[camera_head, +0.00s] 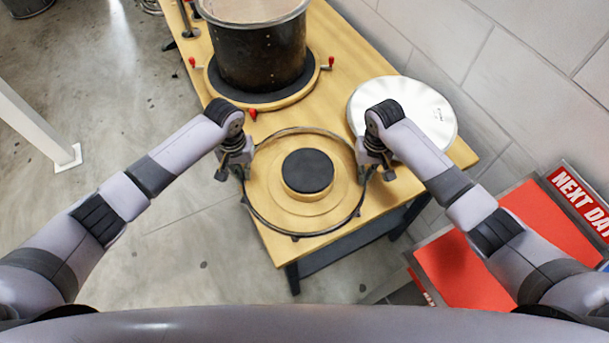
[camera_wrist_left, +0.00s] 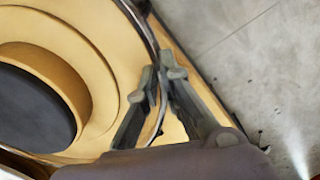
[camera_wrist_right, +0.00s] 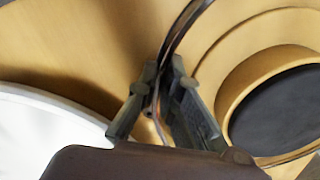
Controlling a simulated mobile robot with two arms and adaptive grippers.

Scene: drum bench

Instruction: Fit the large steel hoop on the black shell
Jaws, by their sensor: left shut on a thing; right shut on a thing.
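The large steel hoop (camera_head: 297,236) is a thin dark ring around the round wooden stand at the near end of the bench. My left gripper (camera_head: 240,172) is shut on its left side; the hoop (camera_wrist_left: 160,115) passes between the fingers in the left wrist view (camera_wrist_left: 160,88). My right gripper (camera_head: 367,170) is shut on its right side, and the hoop (camera_wrist_right: 180,32) also runs between the fingers in the right wrist view (camera_wrist_right: 163,88). Whether the hoop touches the stand is unclear. The black shell (camera_head: 262,60) stands upright farther back, its top cut by the frame edge.
The wooden stand (camera_head: 290,212) has a raised, dark-padded centre (camera_head: 307,170). The shell is on a round wooden base (camera_head: 220,85) with red-handled clamps (camera_head: 330,62). A white drumhead (camera_head: 432,110) lies right of the right gripper. An orange-red surface (camera_head: 465,270) is at the lower right.

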